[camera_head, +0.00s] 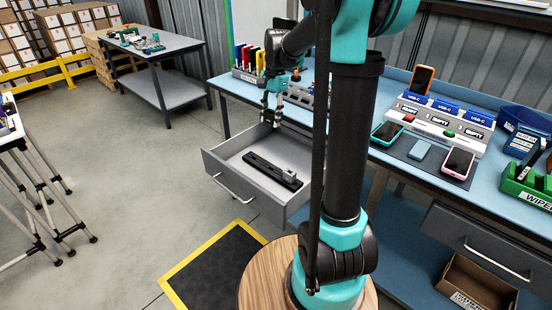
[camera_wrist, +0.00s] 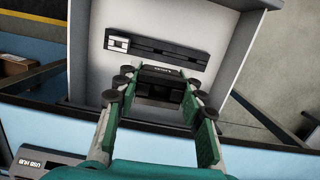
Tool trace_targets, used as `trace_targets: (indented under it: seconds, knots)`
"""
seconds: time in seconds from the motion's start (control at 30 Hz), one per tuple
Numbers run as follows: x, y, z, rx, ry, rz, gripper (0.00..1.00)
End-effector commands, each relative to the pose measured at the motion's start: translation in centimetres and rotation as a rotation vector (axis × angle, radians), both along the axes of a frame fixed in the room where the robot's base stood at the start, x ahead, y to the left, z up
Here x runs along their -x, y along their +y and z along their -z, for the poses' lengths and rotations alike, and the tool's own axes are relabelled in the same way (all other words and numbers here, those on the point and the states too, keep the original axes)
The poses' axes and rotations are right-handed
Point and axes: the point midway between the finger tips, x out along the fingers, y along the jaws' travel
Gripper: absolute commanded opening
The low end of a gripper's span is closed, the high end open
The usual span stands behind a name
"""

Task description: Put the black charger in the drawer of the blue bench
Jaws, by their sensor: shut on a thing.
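The blue bench (camera_head: 402,168) has a grey drawer (camera_head: 228,183) pulled open at its left part. In the wrist view, the drawer (camera_wrist: 88,72) opens below my gripper. My gripper (camera_head: 273,108) is over the drawer's rear end, near the bench edge. In the wrist view, the fingers of my gripper (camera_wrist: 160,80) are shut on the black charger (camera_wrist: 161,88), a dark block with small pale lettering. The fingers hide its sides. I cannot tell whether it touches the drawer floor.
A long black bar with a small grey block (camera_head: 272,170) lies in the drawer; the floor around it is bare. Phones, a charging stand (camera_head: 440,122) and a green wipes box (camera_head: 527,185) are on the bench. A second drawer (camera_head: 480,245) is at the right.

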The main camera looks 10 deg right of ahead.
Motion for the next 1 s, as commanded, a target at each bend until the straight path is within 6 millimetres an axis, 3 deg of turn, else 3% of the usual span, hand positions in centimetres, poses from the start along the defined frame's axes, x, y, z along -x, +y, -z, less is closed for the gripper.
trace_targets:
  seconds: [0.17, 0.7, 1.0]
  knots:
    - [0.6, 0.2, 1.6, -0.001, 0.002, 0.034, 0.09]
    - [0.5, 0.2, 14.1, -0.001, 0.002, 0.031, 0.09]
    - [0.5, 0.2, 16.5, -0.001, 0.002, 0.031, 0.09]
